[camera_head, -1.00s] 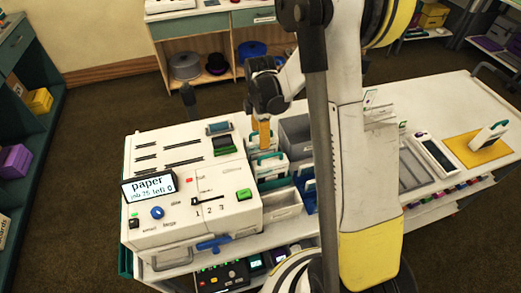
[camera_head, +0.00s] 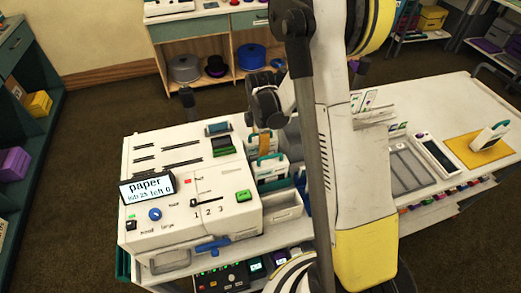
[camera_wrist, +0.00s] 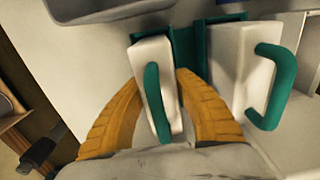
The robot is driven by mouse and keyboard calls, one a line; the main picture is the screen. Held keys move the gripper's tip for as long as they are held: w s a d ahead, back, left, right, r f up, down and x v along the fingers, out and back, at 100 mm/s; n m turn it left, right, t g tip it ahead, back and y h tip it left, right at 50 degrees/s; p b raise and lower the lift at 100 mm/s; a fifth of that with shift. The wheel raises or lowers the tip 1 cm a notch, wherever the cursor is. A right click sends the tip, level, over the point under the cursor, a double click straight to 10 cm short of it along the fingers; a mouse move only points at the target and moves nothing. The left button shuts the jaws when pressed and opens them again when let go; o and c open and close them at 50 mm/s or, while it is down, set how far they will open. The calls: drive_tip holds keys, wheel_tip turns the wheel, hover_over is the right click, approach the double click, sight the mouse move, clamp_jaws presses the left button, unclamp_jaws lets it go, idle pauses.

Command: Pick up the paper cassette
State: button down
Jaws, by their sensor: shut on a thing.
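My gripper (camera_wrist: 157,84) is shut on a white cassette (camera_wrist: 143,55) with a teal handle in the wrist view. Its two orange fingers lie on either side of the white body. A second white cassette (camera_wrist: 245,72) with a teal handle stands just to the right, apart from the fingers. In the head view my gripper (camera_head: 264,143) points down behind the machine, at the row of cassettes. The held cassette (camera_head: 266,171) is partly hidden there. I cannot read a label on it, so I cannot tell that it is the paper one.
A white machine (camera_head: 225,212) with a display (camera_head: 147,187) reading "paper" stands left of the cassettes. An open white bin (camera_head: 284,207) is in front of them. A grey tray (camera_head: 408,170) and a yellow mat (camera_head: 472,150) with another cassette (camera_head: 490,137) lie to the right.

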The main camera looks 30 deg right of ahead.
wheel_tip(320, 180, up, 18)
drive_tip(key=p, duration=0.4)
idle(0.3)
idle(0.4)
